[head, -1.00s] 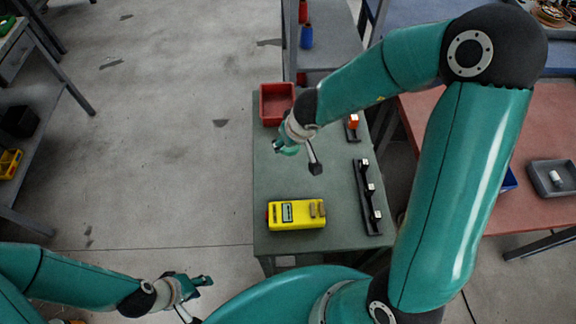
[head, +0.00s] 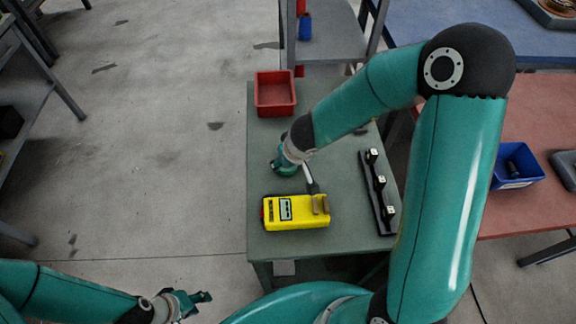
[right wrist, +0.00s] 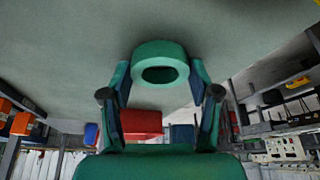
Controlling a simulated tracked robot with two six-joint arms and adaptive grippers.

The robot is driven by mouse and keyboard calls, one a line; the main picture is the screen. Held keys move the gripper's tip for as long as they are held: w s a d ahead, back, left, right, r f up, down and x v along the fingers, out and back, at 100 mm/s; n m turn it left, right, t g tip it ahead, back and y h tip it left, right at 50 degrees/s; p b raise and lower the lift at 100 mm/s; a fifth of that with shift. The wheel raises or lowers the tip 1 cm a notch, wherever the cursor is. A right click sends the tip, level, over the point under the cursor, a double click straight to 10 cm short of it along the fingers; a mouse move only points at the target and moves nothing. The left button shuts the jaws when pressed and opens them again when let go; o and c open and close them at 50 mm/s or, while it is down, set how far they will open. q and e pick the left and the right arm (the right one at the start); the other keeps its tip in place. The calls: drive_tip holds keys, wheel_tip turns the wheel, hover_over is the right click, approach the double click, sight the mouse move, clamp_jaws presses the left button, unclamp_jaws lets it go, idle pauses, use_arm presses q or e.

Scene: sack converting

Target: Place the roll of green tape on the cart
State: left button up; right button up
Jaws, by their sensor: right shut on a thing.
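The roll of green tape (right wrist: 160,50) shows in the right wrist view as a thick ring with an open hole, between the two fingertips. My right gripper (right wrist: 160,78) is shut on it. In the head view my right gripper (head: 295,172) is above the grey-green table (head: 262,140), behind a yellow device; the roll is hard to tell from the green fingers there. My left gripper (head: 194,302) is open and empty over the floor at the bottom left. I cannot tell which of the visible furniture is the cart.
The table bears the yellow device (head: 290,212), a red bin (head: 275,110) and a black rail with pale pieces (head: 376,190). A grey shelf frame (head: 335,45) stands behind. At right, a reddish table (head: 515,215) holds a blue bin (head: 515,180).

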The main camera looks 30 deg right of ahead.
drive_tip(key=shift+f, duration=0.1)
drive_tip(key=o, duration=1)
drive_tip(key=shift+o, duration=0.2)
drive_tip(key=p+v, duration=0.8)
drive_tip(key=v, duration=0.4)
drive_tip(key=shift+p, duration=0.35)
